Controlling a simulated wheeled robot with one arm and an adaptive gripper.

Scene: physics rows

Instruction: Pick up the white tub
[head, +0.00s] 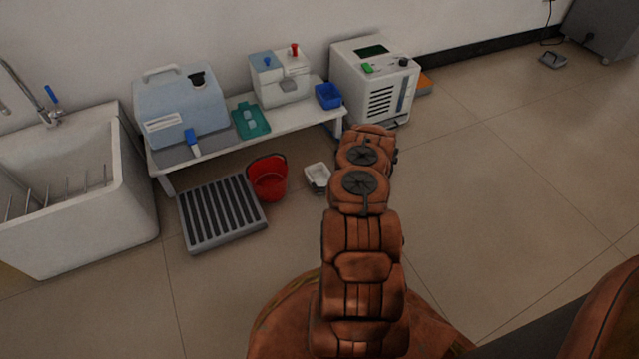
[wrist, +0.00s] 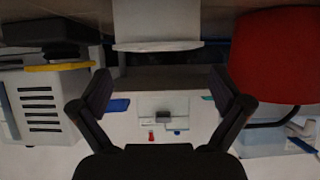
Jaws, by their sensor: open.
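The white tub (head: 317,177) stands on the floor just right of the red bucket, in front of the low bench. In the wrist view, which appears upside down, a white tub (wrist: 157,25) shows at the top centre, its rim edge facing down in the picture. My gripper (wrist: 160,92) is open and empty in the wrist view, its two dark fingers spread left and right. The tub lies ahead of the gap between them, apart from both fingers. In the head view my arm hides the gripper.
The red bucket (head: 268,180) stands close beside the tub; it fills the right of the wrist view (wrist: 271,55). A slatted grey tray (head: 222,213) lies left of the bucket. The bench (head: 220,142) stands behind, a white machine (head: 375,85) at its right.

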